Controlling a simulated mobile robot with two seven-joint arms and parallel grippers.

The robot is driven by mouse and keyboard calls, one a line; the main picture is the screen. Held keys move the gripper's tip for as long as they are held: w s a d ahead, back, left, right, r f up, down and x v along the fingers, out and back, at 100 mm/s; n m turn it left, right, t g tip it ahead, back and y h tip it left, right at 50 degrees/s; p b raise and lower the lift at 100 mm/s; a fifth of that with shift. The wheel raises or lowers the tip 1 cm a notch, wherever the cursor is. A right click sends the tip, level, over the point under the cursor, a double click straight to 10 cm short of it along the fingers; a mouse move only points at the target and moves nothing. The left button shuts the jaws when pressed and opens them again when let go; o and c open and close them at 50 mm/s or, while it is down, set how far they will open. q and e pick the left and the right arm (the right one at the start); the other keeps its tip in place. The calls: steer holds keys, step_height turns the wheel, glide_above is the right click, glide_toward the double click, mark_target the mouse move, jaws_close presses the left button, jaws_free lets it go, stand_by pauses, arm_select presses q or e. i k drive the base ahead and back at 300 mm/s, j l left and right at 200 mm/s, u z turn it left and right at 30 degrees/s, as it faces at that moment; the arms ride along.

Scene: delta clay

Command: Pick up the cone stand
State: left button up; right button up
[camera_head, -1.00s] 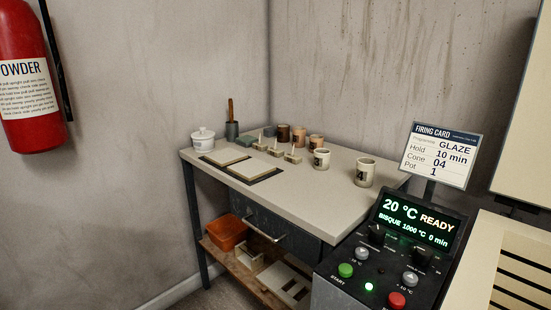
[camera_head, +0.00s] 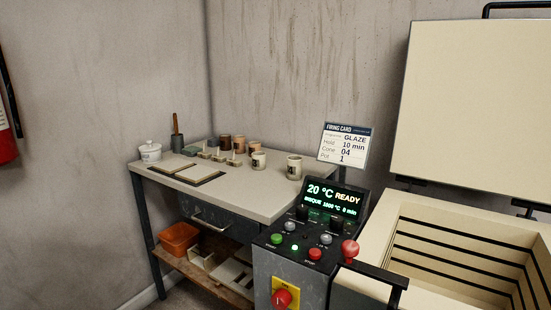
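Several small stands with pale upright cones stand in a row on the worktable (camera_head: 250,203). I make out a left stand (camera_head: 205,154), a middle stand (camera_head: 219,157) and a right stand (camera_head: 234,161). They are too small for me to read any marks. A firing card (camera_head: 344,145) beside the table reads glaze, hold 10 min, cone 04, pot 1. Neither of my grippers is in view.
Two marked pots, a nearer one (camera_head: 294,168) and a smaller one (camera_head: 259,161), stand right of the stands. The control box (camera_head: 300,255) and the open kiln (camera_head: 450,245) fill the right front.

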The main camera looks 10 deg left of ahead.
mark_target(218, 157)
steer(key=i+j+z, duration=0.15)
steer(key=j+z, duration=0.15)
steer(key=i+j+z, duration=0.15)
steer(key=j+z, duration=0.15)
steer(key=i+j+z, duration=0.1)
steer(key=j+z, duration=0.2)
steer(key=j, duration=0.1)
